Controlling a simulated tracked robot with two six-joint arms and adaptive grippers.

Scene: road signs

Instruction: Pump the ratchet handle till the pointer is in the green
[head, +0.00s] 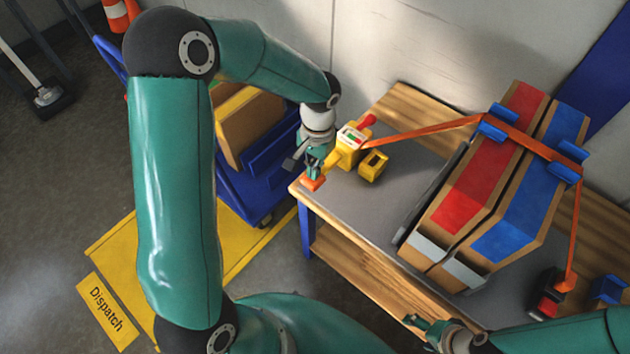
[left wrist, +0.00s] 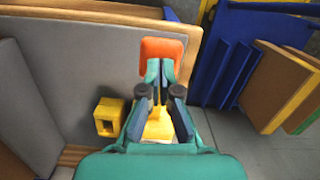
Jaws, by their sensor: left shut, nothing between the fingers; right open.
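The yellow ratchet (head: 346,152) sits at the left end of the workbench, with a small gauge (head: 353,135) showing white, green and red on top. The pointer is too small to read. Its handle runs down-left to an orange grip (head: 313,184), which also shows in the left wrist view (left wrist: 162,49). My left gripper (head: 314,172) is shut and empty at the orange grip, its fingertips against or just above it; I cannot tell which. In the left wrist view, yellow ratchet parts (left wrist: 158,130) are partly hidden behind the fingers. My right gripper (head: 416,323) is open and empty at the bench's front edge.
A hollow yellow block (head: 373,165) stands beside the ratchet. A blue cart (head: 240,185) with boards stands left of the bench (head: 375,200).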

